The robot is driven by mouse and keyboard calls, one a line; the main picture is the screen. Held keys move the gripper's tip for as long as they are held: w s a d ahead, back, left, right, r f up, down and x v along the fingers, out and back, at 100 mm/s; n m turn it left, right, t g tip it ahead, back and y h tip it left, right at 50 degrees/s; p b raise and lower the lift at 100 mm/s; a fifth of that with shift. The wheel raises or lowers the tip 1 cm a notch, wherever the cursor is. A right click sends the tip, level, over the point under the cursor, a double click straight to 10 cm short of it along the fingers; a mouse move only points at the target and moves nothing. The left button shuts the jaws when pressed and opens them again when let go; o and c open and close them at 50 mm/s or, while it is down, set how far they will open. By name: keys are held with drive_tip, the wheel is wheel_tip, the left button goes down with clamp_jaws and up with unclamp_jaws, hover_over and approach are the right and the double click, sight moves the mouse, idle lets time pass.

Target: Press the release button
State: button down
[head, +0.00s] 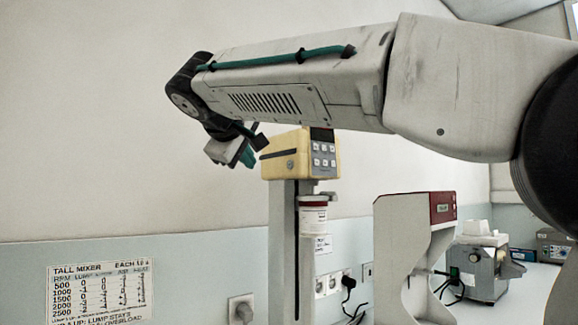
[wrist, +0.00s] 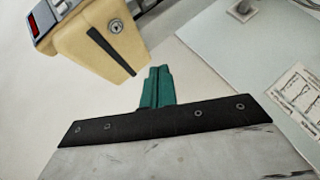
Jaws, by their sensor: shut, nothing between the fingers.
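The tall mixer's yellow head (head: 275,157) sits on top of a grey column in the middle of the head view. A round silver fitting (head: 290,165) is on its near side, close to a dark slot; I cannot tell if it is the release button. The fitting shows clearly in the wrist view (wrist: 115,26), on the yellow head (wrist: 88,45). A keypad with several small buttons (head: 324,154) and a dark display is on the head's right face. My gripper (head: 247,160) is just left of the head. Its teal fingers (wrist: 157,72) are shut and empty, apart from the head.
A white and red canister (head: 313,215) hangs below the mixer head. A white machine with a red top (head: 443,207) and a grey machine (head: 478,265) stand to the right. A settings chart (head: 100,292) is on the wall. Space left of the mixer is clear.

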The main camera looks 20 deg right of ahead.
drive_tip(key=w+d, duration=0.1)
drive_tip(key=d, duration=0.6)
drive_tip(key=shift+w+d, duration=0.25)
idle(1.8)
drive_tip(key=shift+d, duration=0.4)
drive_tip(key=shift+w+d, duration=0.15)
drive_tip(key=shift+d, duration=0.15)
idle(0.5)
drive_tip(key=shift+a, duration=0.75)
drive_tip(key=shift+s+a, duration=0.2)
drive_tip(key=shift+a, duration=0.6)
drive_tip(key=shift+s+a, duration=0.25)
drive_tip(key=shift+a, duration=0.6)
drive_tip(key=shift+s+a, duration=0.2)
drive_tip(key=shift+a, duration=0.6)
